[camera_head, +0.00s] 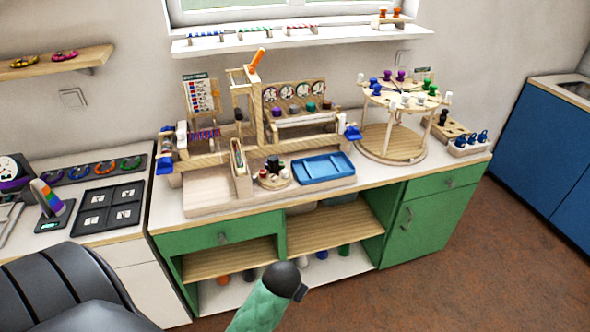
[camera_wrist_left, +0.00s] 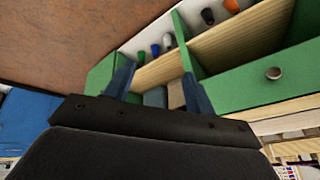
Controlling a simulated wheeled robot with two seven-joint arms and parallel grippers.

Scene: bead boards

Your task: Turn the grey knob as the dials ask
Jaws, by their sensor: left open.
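A row of small knobs stands under a wooden board with several round white dials (camera_head: 292,92) at the back of the bench in the head view. The grey knob (camera_head: 294,109) seems to be the second from the left; its turn angle is too small to read. My left gripper (camera_wrist_left: 157,70) shows in the left wrist view with two dark fingers apart and nothing between them. It faces the green cabinet's open shelves, well away from the knobs.
A blue tray (camera_head: 325,168) and a wooden frame with an orange-handled lever (camera_head: 257,60) stand in front of and beside the dials. A round two-tier wooden stand (camera_head: 405,150) is at right. The green cabinet (camera_head: 430,215) carries the bench; brown floor lies in front.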

